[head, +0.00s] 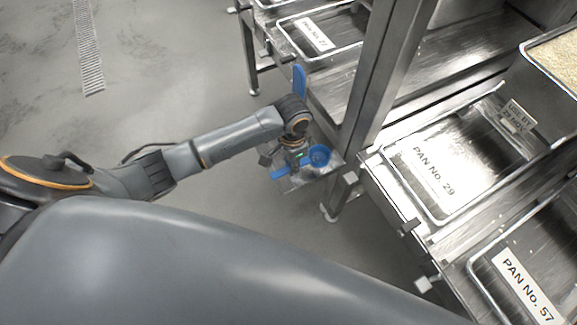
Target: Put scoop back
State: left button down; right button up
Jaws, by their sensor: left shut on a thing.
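My left gripper (293,164) is near the middle of the head view, pointing down over a small metal holder (325,176) at the corner of the steel frame. It is shut on the blue scoop (319,155), whose round cup shows just right of the gripper. A blue strip at the gripper's lower left looks like part of the scoop. The scoop is over or in the holder; I cannot tell whether it touches it. My wrist hides part of both. My right gripper is out of view.
Metal pans, including Pan No. 29 (408,203) and Pan No. 57 (483,287), lie on the steel racks at right. A rice-filled container (527,46) is at upper right. The floor at left is clear.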

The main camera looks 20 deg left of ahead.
pick_arm(q)
jog(key=shift+w+a+f, duration=0.4)
jog(key=shift+f, duration=0.25)
jog(key=shift+w+a+f, duration=0.35)
jog(key=shift+f, duration=0.25)
jog(key=shift+w+a+f+b, duration=0.1)
jog(key=shift+f+b, duration=0.1)
jog(key=shift+f, duration=0.7)
jog(key=shift+a+f+b, duration=0.1)
jog(key=shift+f+b, duration=0.05)
jog(key=shift+f, duration=0.7)
jog(key=shift+f, duration=0.15)
jog(key=c, duration=1.2)
grip_release()
notch_tip(320, 180, up, 12)
jog(key=shift+r+p, duration=0.2)
jog(key=shift+p, duration=0.35)
